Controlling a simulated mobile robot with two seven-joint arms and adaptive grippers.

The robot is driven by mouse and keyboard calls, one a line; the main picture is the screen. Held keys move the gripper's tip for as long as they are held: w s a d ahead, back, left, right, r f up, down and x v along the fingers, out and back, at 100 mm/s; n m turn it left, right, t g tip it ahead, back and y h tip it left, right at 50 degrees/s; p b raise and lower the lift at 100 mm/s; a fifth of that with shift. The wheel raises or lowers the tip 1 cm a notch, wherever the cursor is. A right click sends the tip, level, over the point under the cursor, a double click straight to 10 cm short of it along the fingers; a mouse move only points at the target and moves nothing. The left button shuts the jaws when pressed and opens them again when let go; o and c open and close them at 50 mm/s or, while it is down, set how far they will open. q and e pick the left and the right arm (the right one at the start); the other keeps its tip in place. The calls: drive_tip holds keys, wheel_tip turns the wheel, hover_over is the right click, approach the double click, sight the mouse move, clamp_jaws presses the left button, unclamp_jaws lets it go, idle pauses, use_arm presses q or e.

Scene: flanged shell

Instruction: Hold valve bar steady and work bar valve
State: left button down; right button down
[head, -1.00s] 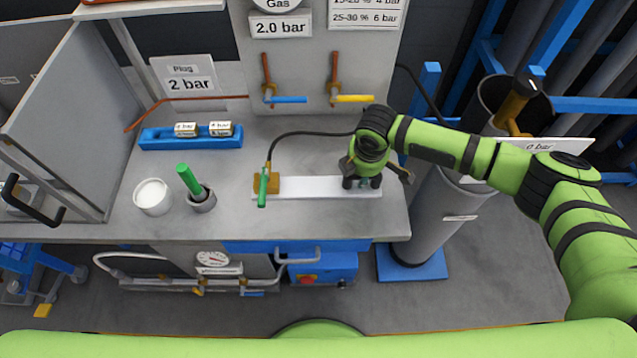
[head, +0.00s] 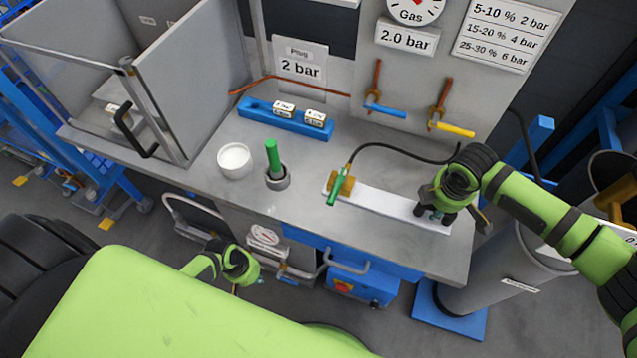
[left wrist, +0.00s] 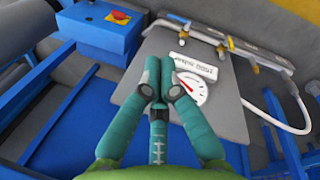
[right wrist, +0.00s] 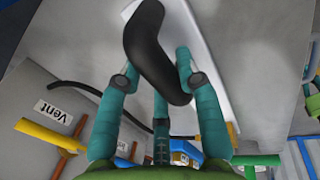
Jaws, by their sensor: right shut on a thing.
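The white valve bar (head: 385,208) lies on the grey bench, with a brass valve (head: 345,184) at its left end. The valve has a green handle (head: 334,192) and a black hose running from it. My right gripper (head: 437,212) is at the bar's right end. In the right wrist view its fingers (right wrist: 155,72) close around a black curved grip (right wrist: 150,45) over the white bar. My left gripper (head: 236,282) is low in front of the bench, away from the bar. In the left wrist view its fingers (left wrist: 160,72) are together and empty, in front of a gauge panel.
A white bowl (head: 234,160), a cup with a green-handled tool (head: 277,178) and a blue block (head: 285,121) stand left of the bar. Blue and yellow valve levers (head: 385,110) are on the rear panel. A pressure gauge (head: 264,236) and pipes are below the bench's front edge.

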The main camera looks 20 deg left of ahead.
drive_tip(key=shift+s+f, duration=0.1)
use_arm(q)
drive_tip(key=w+d+r+n+g+h, duration=0.1)
drive_tip(key=w+d+r+n+h, duration=0.15)
drive_tip(key=r, duration=0.85)
drive_tip(key=w+d+r+n+g+h, duration=0.1)
drive_tip(key=w+d+r+h, duration=0.25)
drive_tip(key=r, duration=0.75)
drive_tip(key=n+t, duration=0.1)
drive_tip(key=n, duration=0.5)
approach(337, 188)
drive_tip(key=s+a+r, duration=0.1)
drive_tip(key=s+a, duration=0.1)
drive_tip(key=a, duration=0.2)
drive_tip(key=shift+w, duration=0.1)
drive_tip(key=shift+d, duration=0.1)
drive_tip(key=x, duration=1)
drive_tip(key=shift+w+a+f, duration=0.1)
drive_tip(key=shift+a, duration=0.1)
